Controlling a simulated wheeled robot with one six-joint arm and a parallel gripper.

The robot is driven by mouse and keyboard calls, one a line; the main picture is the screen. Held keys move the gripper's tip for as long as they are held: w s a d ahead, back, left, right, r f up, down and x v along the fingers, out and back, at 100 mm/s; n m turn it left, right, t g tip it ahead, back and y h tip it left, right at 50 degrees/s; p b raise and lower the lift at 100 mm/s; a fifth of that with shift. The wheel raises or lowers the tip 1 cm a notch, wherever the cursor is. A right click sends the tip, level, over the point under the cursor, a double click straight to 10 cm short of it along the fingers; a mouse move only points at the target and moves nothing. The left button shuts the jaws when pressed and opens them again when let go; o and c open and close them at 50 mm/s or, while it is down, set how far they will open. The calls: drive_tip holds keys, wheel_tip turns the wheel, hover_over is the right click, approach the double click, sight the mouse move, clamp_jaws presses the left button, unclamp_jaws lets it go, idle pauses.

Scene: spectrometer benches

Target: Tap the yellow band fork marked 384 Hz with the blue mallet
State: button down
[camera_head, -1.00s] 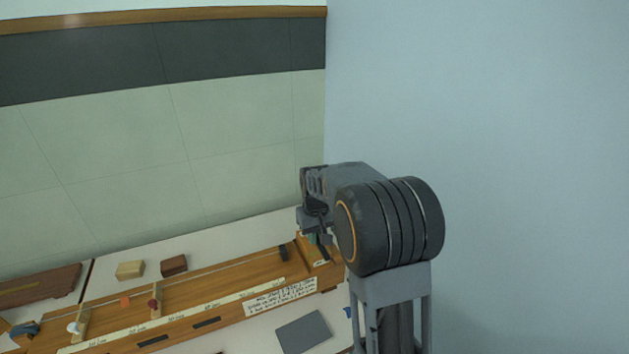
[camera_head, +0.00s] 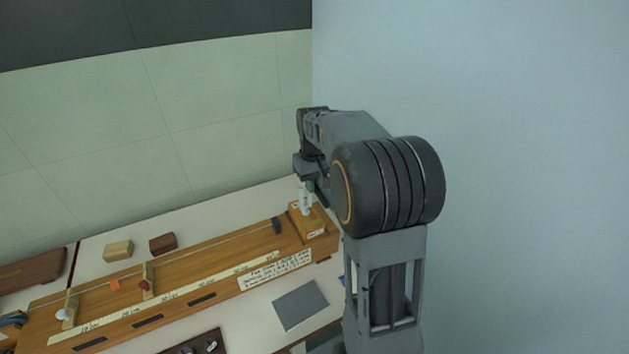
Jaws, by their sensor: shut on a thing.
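My gripper (camera_head: 311,183) is at the back right, above the right end of the long wooden bench piece. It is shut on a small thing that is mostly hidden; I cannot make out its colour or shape. Just below it, a pale, two-pronged fork (camera_head: 304,199) stands upright on a wooden box (camera_head: 314,224) with a small label. The label is too small to read and no yellow band can be made out. The gripper is close to the fork's top; I cannot tell whether they touch. No blue mallet is clearly seen.
The long wooden bench piece (camera_head: 180,290) carries a scale, a rod and small holders. Two blocks, light (camera_head: 118,250) and dark brown (camera_head: 162,243), lie behind it. A grey plate (camera_head: 300,305) and a dark tray (camera_head: 195,345) lie in front. A wall stands close behind.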

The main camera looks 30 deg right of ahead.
drive_tip(key=shift+f, duration=0.15)
wheel_tip(320, 180, up, 4)
drive_tip(key=p, duration=0.4)
idle(0.8)
idle(0.4)
